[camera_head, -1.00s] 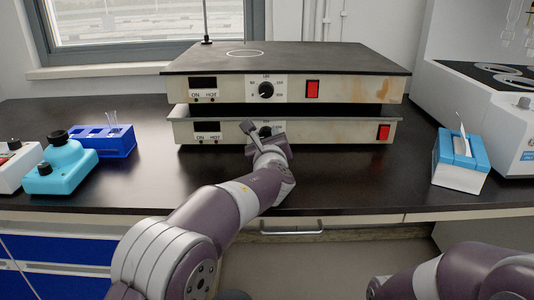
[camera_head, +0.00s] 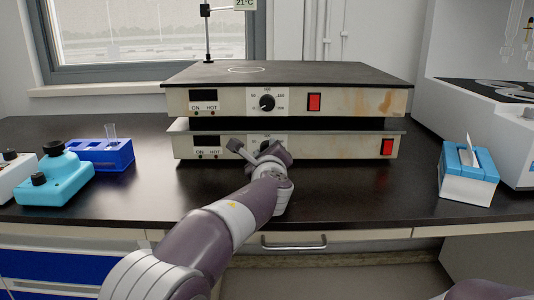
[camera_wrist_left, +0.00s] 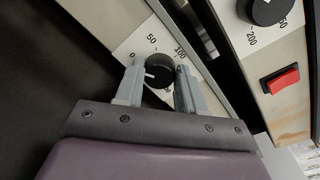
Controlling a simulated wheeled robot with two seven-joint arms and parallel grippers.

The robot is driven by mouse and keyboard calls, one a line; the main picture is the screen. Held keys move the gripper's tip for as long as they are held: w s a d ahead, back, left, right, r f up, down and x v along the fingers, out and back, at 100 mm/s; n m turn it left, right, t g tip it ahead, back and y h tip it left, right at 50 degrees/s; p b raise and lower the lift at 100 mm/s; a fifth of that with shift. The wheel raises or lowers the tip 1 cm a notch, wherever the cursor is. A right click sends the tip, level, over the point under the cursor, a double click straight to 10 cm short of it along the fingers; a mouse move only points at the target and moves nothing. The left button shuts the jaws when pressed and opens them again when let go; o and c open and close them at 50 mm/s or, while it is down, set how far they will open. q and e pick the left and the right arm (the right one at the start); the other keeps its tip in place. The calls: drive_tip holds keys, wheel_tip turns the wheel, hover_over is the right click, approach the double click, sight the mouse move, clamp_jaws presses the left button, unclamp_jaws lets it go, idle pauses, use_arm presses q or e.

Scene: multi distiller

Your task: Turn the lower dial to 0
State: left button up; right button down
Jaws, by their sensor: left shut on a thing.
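The lower dial (camera_wrist_left: 158,70) is a black knob on the white scale plate of the lower hot plate (camera_head: 340,146). My left gripper (camera_wrist_left: 156,76) is shut on it, one grey finger at each side. In the left wrist view the knob's white mark points left, to the side of the printed 0; the exact reading is hard to tell. In the head view my left wrist hides most of the lower dial, with the gripper (camera_head: 262,151) at the panel. My right gripper is out of view.
The upper hot plate (camera_head: 350,100), with its own black dial (camera_head: 267,103) and red switch (camera_head: 314,102), sits close above. A blue rack (camera_head: 105,156) and turquoise device (camera_head: 55,182) stand left, a tissue box (camera_head: 468,175) right. The bench front is mostly clear.

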use_arm(q)
drive_tip(key=o, duration=1)
drive_tip(key=shift+o, duration=0.2)
drive_tip(key=shift+r, duration=0.1)
